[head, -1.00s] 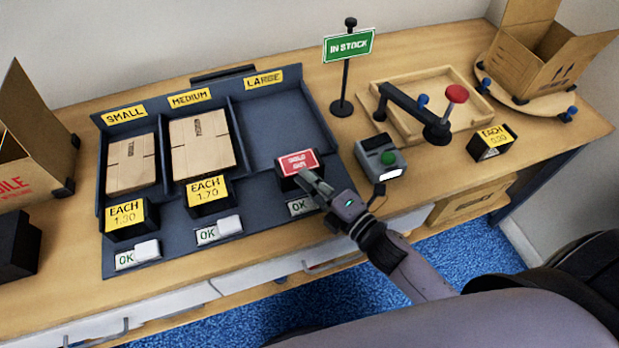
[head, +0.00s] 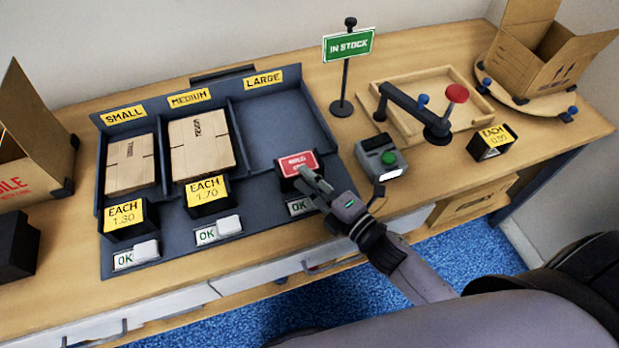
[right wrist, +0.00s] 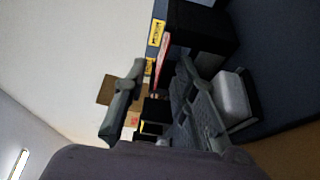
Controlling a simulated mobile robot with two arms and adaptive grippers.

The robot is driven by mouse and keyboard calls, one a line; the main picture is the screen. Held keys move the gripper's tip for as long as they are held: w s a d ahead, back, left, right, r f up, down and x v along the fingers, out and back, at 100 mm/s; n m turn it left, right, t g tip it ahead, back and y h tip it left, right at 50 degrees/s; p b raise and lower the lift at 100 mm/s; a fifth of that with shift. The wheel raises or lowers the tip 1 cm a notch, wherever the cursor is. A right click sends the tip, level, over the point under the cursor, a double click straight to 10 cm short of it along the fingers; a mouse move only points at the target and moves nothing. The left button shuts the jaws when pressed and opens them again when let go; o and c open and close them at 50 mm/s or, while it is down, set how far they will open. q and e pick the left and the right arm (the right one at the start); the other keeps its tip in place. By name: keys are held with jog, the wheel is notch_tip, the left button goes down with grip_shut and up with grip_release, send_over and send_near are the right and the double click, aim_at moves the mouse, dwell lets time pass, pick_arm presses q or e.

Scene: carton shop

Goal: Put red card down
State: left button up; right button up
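The red card (head: 298,164), with white lettering, rests on the front of a black block (head: 288,184) at the front of the LARGE compartment (head: 275,125), which is empty. My right gripper (head: 313,182) is at the lower right edge of the card. In the right wrist view its fingers (right wrist: 160,68) stand apart, and the card (right wrist: 163,55) shows nearly edge-on beyond and between them, against the dark block (right wrist: 200,30). Whether a finger still touches the card cannot be told. My left gripper is not in view.
The SMALL (head: 130,165) and MEDIUM (head: 203,145) compartments hold flat cartons, with yellow price blocks in front. A grey device with a green button (head: 380,157) stands close right of my gripper. A green IN STOCK sign (head: 348,45) stands behind.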

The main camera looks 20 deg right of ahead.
jog(key=shift+r, duration=0.1)
jog(key=shift+r+p, duration=0.35)
jog(key=b+v, duration=0.2)
jog(key=v, duration=0.9)
jog(key=shift+f, duration=0.15)
jog(key=shift+s+d, duration=0.2)
jog(key=shift+s, duration=0.25)
jog(key=shift+s, duration=0.1)
